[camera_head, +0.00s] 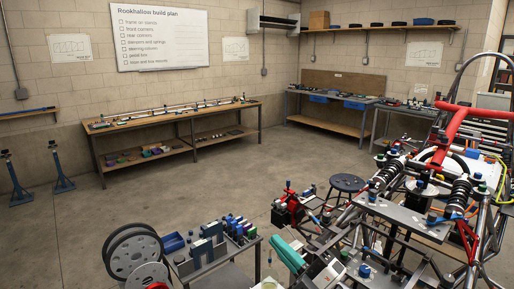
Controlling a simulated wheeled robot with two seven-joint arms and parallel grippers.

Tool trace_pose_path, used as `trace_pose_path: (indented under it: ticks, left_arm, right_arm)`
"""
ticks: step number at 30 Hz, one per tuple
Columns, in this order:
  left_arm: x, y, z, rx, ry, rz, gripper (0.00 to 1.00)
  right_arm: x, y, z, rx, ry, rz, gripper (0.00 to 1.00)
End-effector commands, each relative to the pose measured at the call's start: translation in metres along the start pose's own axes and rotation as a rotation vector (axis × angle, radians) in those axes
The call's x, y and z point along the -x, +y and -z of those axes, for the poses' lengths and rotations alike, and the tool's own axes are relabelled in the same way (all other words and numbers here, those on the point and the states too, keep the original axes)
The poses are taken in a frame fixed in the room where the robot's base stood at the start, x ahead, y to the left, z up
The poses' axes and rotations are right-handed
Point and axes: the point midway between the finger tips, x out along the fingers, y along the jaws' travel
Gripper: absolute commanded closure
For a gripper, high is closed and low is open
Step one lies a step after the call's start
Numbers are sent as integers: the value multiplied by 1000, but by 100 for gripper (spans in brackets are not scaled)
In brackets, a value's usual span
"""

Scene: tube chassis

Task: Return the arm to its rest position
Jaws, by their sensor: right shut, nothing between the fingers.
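My right gripper (326,268) is low in the picture, right of centre, in front of the tube chassis. It is small and partly lost among dark and pale parts; it is shut and holds nothing that I can see. The tube chassis (400,205) fills the right side, with a red tube frame (456,135), black coil springs and grey plates. My left gripper does not show.
A teal cylinder (287,253) is close to the gripper. A round stool (347,183) stands behind. The floor (180,205) in the middle is clear.

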Motion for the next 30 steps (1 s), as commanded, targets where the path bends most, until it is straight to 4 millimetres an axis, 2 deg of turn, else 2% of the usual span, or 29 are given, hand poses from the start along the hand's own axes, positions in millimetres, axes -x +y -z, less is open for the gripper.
trace_pose_path:
  ticks: [3, 5, 6, 10, 12, 15, 18, 27, 30]
  left_arm:
    - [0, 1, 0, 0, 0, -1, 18]
    - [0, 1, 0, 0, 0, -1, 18]
    - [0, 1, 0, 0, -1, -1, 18]
    - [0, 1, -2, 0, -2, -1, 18]
    - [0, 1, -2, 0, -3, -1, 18]
    - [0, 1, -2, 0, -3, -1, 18]
    - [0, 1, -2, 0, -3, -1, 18]
    - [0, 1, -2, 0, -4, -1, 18]
    - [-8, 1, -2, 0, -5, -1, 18]
  right_arm:
    - [43, 10, 47, -241, 364, 71, 100]
    - [74, 23, 69, -353, 553, 79, 100]
    - [98, 35, 81, -426, 679, 73, 100]
    - [183, 81, 99, -645, 1065, 4, 100]
    - [223, 102, 95, -735, 1227, -48, 100]
    - [270, 126, 82, -835, 1406, -125, 100]
    - [306, 142, 66, -913, 1542, -197, 100]
    - [388, 170, 5, -1088, 1843, -406, 100]
    - [395, 199, 23, -1085, 1850, -417, 100]
